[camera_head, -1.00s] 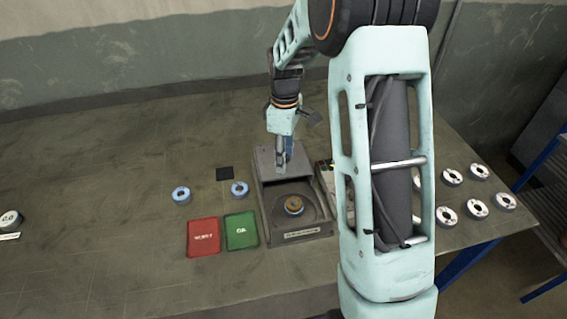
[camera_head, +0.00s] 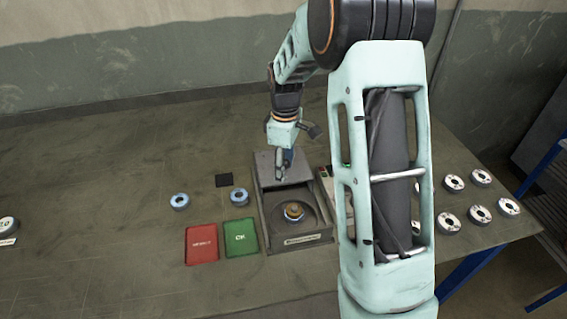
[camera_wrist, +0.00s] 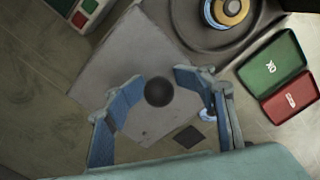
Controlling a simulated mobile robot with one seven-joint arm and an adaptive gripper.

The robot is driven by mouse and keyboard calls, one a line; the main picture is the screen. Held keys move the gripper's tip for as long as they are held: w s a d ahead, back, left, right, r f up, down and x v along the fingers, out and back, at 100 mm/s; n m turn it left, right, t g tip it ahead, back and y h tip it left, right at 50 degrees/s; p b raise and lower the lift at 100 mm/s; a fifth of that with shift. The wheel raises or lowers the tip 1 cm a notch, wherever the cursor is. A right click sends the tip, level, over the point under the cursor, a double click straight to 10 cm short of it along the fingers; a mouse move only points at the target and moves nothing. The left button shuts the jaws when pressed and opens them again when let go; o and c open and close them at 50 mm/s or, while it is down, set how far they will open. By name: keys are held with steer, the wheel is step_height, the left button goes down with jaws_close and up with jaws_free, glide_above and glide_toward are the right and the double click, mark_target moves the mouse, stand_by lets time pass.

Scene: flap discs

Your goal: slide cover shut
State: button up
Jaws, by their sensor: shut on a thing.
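The grey sliding cover (camera_head: 298,172) lies over the back part of a dark grey box (camera_head: 264,222). The front of the box is uncovered and shows a round well with a blue-rimmed flap disc (camera_head: 293,212) in it. In the wrist view the cover (camera_wrist: 120,68) has a dark round knob (camera_wrist: 158,91), and the disc (camera_wrist: 229,10) shows at the top. My gripper (camera_head: 281,176) points down at the cover. In the wrist view my gripper (camera_wrist: 158,86) has its fingers on both sides of the knob, shut on it.
A red tray (camera_head: 201,244) and a green tray (camera_head: 241,238) stand left of the box. Two blue-rimmed discs (camera_head: 180,200) and a black square (camera_head: 223,180) lie behind them. Several white discs (camera_head: 480,214) are at the right. The table's left is mostly clear.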

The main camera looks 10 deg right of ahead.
steer(key=shift+s+f, duration=0.15)
steer(key=shift+f, duration=0.1)
steer(key=c, duration=0.5)
steer(key=shift+s+r+b, duration=0.1)
steer(key=shift+s+b, duration=0.8)
steer(key=shift+s, duration=6.15)
steer(key=o, duration=0.6)
steer(key=shift+o, duration=0.9)
steer(key=shift+w, duration=0.15)
